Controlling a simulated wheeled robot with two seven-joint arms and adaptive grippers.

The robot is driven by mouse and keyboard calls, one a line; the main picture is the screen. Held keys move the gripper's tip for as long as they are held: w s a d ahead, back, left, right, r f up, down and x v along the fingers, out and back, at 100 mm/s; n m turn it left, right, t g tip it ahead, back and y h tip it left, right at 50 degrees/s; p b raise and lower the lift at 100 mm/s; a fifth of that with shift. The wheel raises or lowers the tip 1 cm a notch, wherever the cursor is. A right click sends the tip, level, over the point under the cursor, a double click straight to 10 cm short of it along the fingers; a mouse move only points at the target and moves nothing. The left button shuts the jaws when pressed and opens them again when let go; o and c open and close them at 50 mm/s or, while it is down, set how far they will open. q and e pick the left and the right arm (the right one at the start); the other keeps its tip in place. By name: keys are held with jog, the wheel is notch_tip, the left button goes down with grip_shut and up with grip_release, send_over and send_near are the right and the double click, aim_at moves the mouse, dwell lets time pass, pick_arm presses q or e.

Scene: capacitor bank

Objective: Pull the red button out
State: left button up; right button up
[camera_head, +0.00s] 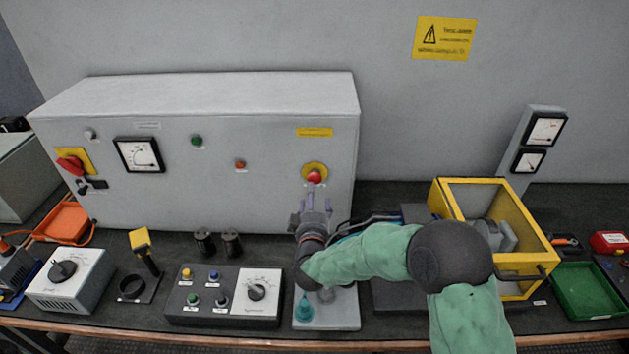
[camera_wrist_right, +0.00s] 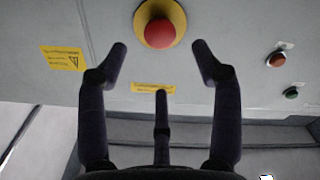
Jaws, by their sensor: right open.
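The red button (camera_head: 314,177) is a round mushroom knob on a yellow ring, on the right side of the grey cabinet front (camera_head: 230,200). My right gripper (camera_head: 312,202) is just below it in the head view, fingers pointing at the cabinet. In the right wrist view the red button (camera_wrist_right: 159,33) sits at the top centre, beyond the spread fingertips of my right gripper (camera_wrist_right: 160,60). The gripper is open and empty, and no finger appears to touch the button. My left gripper is not in view.
A red rotary switch (camera_head: 70,165) and a small red indicator (camera_head: 240,165) are on the same cabinet. A control box (camera_head: 222,297) stands in front of it. A yellow-framed box (camera_head: 540,240) stands to the right of my right arm.

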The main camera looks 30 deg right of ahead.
aim_at(314, 181)
jog(key=b+x, duration=0.2)
jog(key=x, duration=0.6)
jog(key=shift+w+f, duration=0.1)
jog(key=shift+f, duration=0.05)
jog(key=shift+x, duration=0.8)
